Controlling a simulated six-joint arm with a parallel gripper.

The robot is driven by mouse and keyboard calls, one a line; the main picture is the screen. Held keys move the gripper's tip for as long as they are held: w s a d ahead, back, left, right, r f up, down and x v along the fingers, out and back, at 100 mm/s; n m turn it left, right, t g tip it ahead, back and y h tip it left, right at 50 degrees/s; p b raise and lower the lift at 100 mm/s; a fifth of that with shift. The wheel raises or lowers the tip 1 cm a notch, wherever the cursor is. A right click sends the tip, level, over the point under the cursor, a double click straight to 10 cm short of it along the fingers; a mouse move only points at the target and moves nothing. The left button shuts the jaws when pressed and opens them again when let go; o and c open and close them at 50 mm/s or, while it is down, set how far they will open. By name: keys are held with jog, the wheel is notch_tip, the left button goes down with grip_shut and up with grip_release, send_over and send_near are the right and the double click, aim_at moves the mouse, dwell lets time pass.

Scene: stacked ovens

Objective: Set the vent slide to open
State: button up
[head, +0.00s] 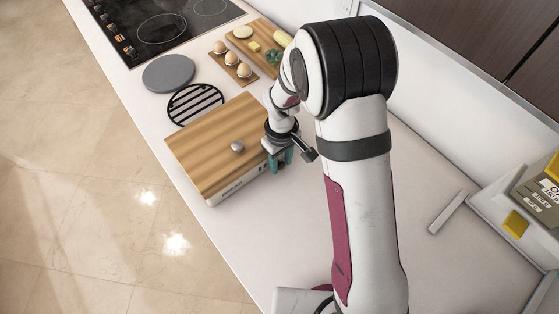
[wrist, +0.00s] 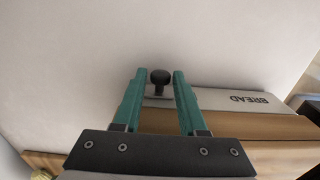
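The bread box has a wooden top (head: 215,135) with a round grey knob (head: 237,146) on it. Its pale side (wrist: 245,101) with the word BREAD shows in the wrist view. A small black knob (wrist: 160,77) on a light plate sticks out from this side; it looks like the vent slide. My gripper (wrist: 157,73) is open and empty, with one teal finger on each side of the black knob and gaps visible. In the head view my gripper (head: 281,161) is low at the box's right corner, and the black knob is hidden there.
A black trivet (head: 195,104) and a grey round plate (head: 168,73) lie behind the box. An egg board (head: 232,65), a cutting board (head: 268,65) with food and a cooktop (head: 160,28) are farther back. The counter right of the box is mostly clear.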

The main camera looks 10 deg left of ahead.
aim_at(281, 164)
jog(key=shift+o, duration=1)
notch_tip(281, 164, up, 16)
jog(key=shift+f, duration=0.1)
jog(key=s+d+r+m, duration=0.1)
jog(key=s+d+m, duration=0.2)
jog(key=s, duration=0.4)
jog(key=s+d+r+m+y, duration=0.1)
jog(key=s+d+m, duration=0.3)
jog(key=s+m, duration=0.2)
jog(key=s+d+r+m, duration=0.1)
jog(key=s+d+m, duration=0.2)
jog(key=s, duration=0.6)
jog(key=shift+s+d+r+m+y, duration=0.2)
jog(key=shift+s+r+m+y, duration=0.15)
jog(key=shift+m, duration=0.85)
jog(key=shift+w+f, duration=0.1)
